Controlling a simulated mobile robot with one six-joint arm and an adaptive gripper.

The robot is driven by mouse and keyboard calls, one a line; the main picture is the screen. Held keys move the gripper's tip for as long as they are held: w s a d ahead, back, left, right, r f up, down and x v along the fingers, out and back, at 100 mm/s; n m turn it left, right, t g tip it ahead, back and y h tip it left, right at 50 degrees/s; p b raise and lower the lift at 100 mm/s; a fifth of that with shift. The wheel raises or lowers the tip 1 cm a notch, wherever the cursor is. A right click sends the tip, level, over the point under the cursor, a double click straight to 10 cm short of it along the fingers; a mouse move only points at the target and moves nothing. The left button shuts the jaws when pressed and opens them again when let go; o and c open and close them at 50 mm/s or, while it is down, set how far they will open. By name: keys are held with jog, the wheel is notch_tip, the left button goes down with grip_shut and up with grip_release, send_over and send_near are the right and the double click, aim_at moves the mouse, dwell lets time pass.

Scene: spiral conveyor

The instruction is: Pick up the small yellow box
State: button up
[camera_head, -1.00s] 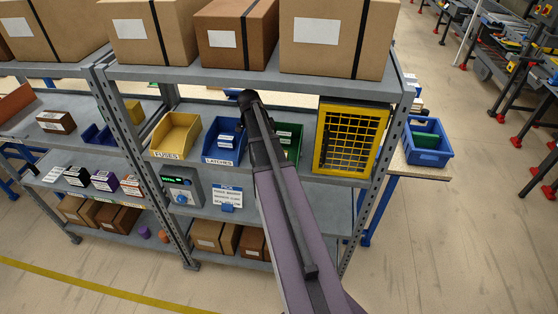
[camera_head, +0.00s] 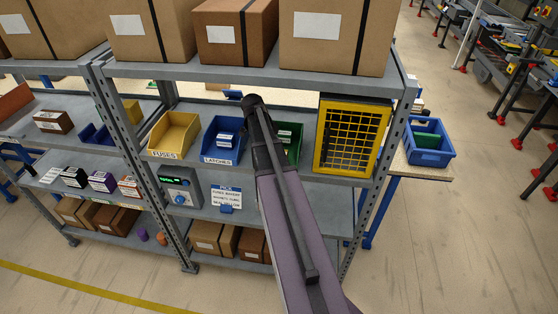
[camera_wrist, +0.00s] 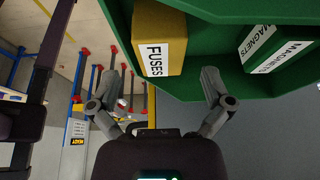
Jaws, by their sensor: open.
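The small yellow box (camera_wrist: 160,40) with a white FUSES label shows at the top of the wrist view. It sits in a green bin (camera_wrist: 225,85) with green boxes labelled MAGNETS (camera_wrist: 270,50) to its right. My gripper (camera_wrist: 158,76) is open and empty. In the wrist view, its two fingers are spread wide, and the label end of the box appears between and just beyond the tips. I cannot tell the exact gap. In the head view, my arm partly covers the green bin (camera_head: 292,135) and hides the yellow box; the fingers are not clear there.
The shelf holds a yellow FUSES bin (camera_head: 175,133) and a blue LATCHES bin (camera_head: 222,139) left of my arm, and a yellow mesh cage (camera_head: 350,138) to the right. Large cartons (camera_head: 335,35) stand on the shelf above. A blue tote (camera_head: 429,142) stands at right.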

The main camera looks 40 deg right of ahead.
jog(key=shift+b+x, duration=1.35)
jog(key=shift+x, duration=0.45)
jog(key=c, duration=1.2)
